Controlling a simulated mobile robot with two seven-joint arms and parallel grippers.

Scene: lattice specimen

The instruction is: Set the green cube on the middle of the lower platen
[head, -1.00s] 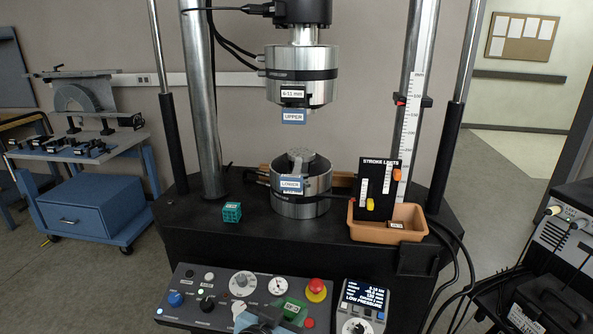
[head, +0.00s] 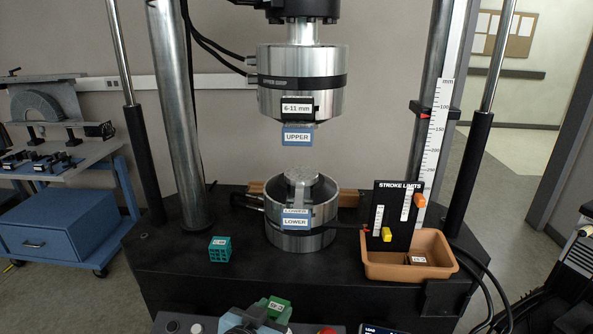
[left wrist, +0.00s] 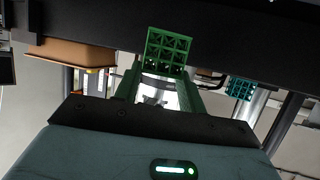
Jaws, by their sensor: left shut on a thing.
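The green cube (head: 276,308), an open lattice with a white label, is at the bottom of the head view, in front of the machine table. It also shows in the left wrist view (left wrist: 167,52). My left gripper (head: 258,316) is shut on it; its fingers also show in the left wrist view (left wrist: 160,78). The lower platen (head: 301,232) is a silver cylinder labelled LOWER, beyond the cube at the middle of the table. A grey piece with a rough round top stands at its centre. The upper platen (head: 303,84) hangs above with a clear gap. My right gripper is not in view.
A teal lattice cube (head: 219,250) sits on the black table (head: 170,262) left of the lower platen. A terracotta tray (head: 411,272) holding a brown block stands at the right, with the black STROKE LIMITS board (head: 393,225) behind it. Columns flank the platens.

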